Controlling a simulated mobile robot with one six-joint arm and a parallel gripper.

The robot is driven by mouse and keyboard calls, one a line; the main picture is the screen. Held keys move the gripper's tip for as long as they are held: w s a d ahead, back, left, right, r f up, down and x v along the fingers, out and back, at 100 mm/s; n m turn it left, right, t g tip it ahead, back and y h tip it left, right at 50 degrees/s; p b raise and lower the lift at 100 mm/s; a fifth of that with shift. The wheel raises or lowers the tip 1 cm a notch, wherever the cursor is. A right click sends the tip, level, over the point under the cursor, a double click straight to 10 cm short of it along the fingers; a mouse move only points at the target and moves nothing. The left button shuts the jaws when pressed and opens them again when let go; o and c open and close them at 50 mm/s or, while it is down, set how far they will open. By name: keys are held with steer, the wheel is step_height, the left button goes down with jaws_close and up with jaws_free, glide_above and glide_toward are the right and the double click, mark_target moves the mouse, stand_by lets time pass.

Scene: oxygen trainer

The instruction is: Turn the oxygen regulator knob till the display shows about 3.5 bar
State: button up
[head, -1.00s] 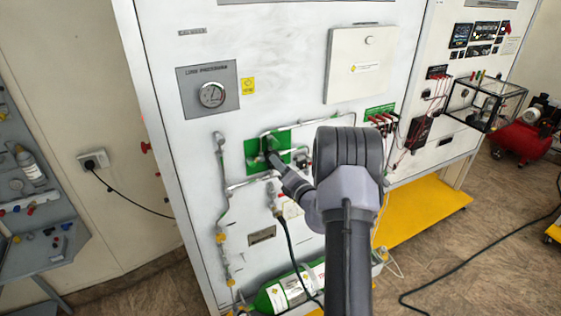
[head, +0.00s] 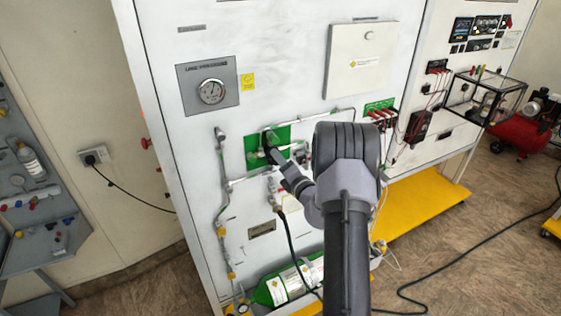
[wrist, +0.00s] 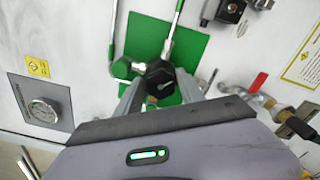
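A black faceted knob (wrist: 160,80) with a light pointer mark sits in front of a green plate (wrist: 190,60) in the wrist view. My gripper (wrist: 160,92) reaches toward it, one finger on each side of the knob. Whether the fingers press on it is unclear. In the head view my gripper (head: 270,153) is at the green plate (head: 252,150), and the knob is mostly hidden behind it. A round dial under the words LINE PRESSURE (head: 212,91) is on a grey plate at upper left. The dial also shows in the wrist view (wrist: 42,110); its reading is too small to read.
Metal pipes (head: 222,190) run around the green plate. A red-handled valve (wrist: 258,84) is right of the knob in the wrist view. A green gas cylinder (head: 290,284) lies low on the panel, and a black hose (head: 290,240) hangs above it.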

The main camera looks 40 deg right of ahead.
steer(key=shift+o, duration=1.1)
steer(key=b+v, duration=0.2)
steer(key=v, duration=1.5)
steer(key=shift+s+a+b, duration=0.15)
steer(key=shift+s+b, duration=0.05)
steer(key=shift+b, duration=0.15)
